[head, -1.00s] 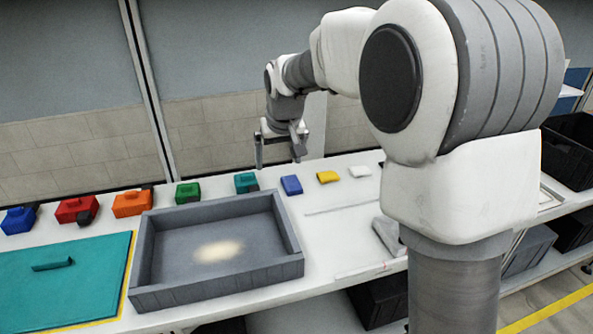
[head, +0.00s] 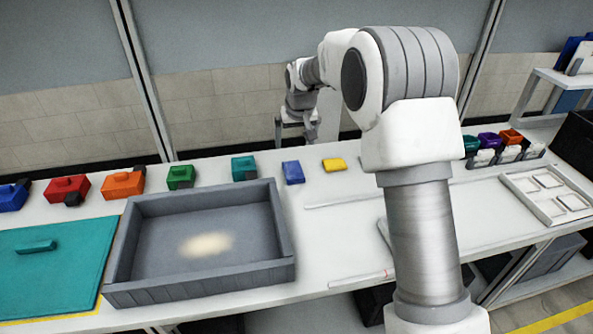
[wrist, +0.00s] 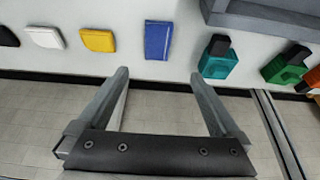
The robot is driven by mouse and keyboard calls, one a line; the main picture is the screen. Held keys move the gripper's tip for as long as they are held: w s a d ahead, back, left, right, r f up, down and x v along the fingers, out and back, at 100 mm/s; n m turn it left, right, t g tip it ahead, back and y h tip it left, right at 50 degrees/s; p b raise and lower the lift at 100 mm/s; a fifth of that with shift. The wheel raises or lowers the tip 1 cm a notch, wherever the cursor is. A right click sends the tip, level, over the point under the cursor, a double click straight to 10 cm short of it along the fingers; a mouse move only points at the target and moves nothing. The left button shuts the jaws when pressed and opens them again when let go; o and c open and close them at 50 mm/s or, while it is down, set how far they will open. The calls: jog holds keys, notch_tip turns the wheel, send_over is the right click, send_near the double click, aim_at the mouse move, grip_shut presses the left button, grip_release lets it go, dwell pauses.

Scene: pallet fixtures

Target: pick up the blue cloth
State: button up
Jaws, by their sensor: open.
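The blue cloth (head: 293,172) is a small folded rectangle lying flat on the white table, right of the teal block and left of the yellow cloth. In the wrist view the blue cloth (wrist: 158,40) lies beyond the fingertips, roughly in line with the gap between them. My gripper (head: 297,138) is behind the table's back edge, near the cloth. In the wrist view my gripper (wrist: 158,73) has its two fingers wide apart with nothing between them.
A yellow cloth (head: 334,164) and a white one (wrist: 45,37) lie beside it. A teal block (head: 244,168) stands to its left. A grey tray (head: 200,278) stands in front. A green block (head: 181,177) and others line the table's back. A white frame (head: 548,220) lies at right.

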send_over(293, 170)
jog(key=s, duration=0.2)
notch_tip(293, 170, down, 10)
jog(key=shift+r, duration=0.25)
jog(key=shift+d+x, duration=0.15)
jog(key=shift+x, duration=1.2)
jog(key=shift+d+x, duration=0.15)
jog(key=shift+x, duration=1.15)
jog(key=shift+f, duration=0.3)
jog(key=shift+s, duration=0.1)
jog(key=c, duration=1.3)
jog(key=shift+r, duration=0.15)
